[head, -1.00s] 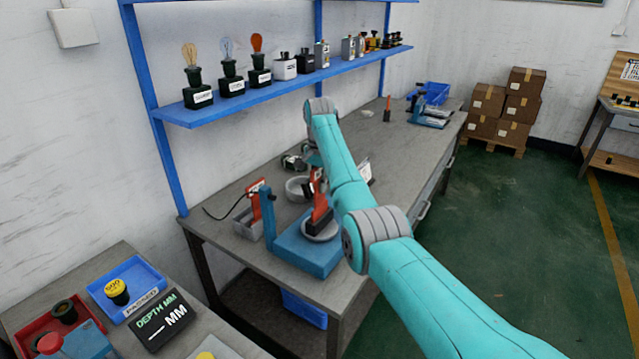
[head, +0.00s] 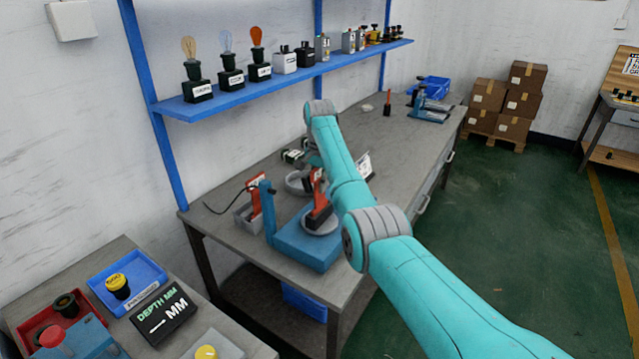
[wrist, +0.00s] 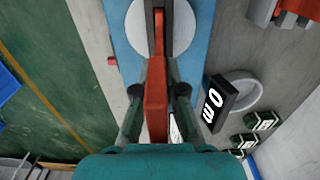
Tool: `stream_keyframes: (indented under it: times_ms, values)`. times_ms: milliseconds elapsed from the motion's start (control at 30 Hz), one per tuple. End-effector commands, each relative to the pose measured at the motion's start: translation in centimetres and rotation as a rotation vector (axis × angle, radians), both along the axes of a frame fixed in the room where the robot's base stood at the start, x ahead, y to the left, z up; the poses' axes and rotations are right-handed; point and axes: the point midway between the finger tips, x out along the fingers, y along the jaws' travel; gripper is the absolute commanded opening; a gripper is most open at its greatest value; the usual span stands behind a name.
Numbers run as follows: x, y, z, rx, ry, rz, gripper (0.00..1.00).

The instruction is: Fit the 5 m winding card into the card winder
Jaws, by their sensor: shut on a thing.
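The card winder is a blue base (head: 293,247) with a pale grey disc (head: 331,228) and a dark slotted holder on top, at the near end of the bench. An orange-red winding card (head: 317,188) stands upright over the disc, its lower end at the dark holder. In the wrist view the card (wrist: 156,112) is seen edge-on, lined up with the slot over the disc (wrist: 138,25). My gripper (wrist: 158,90) is shut on the card, a finger on each side. How deep the card sits in the slot is hidden, and its length marking cannot be read.
A grey box (head: 243,221) with another orange card stands left of the winder. Behind are a white ring-shaped dish (head: 293,186) and small green-dark parts. A dark display (wrist: 222,98) lies right of the winder in the wrist view. The blue shelf (head: 240,104) runs above the bench.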

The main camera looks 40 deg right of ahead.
Motion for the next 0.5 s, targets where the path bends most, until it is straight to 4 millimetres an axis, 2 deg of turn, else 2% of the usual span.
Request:
stream_keyframes:
  times_ms: [400, 433, 500]
  values:
    - [0.0, 0.0, -0.86, 0.0, 0.0, 0.0, 0.0]
    - [0.01, 0.0, -0.81, 0.0, 0.0, 0.0, 0.17]
    - [0.01, 0.0, -0.81, 0.0, 0.0, 0.0, 0.34]
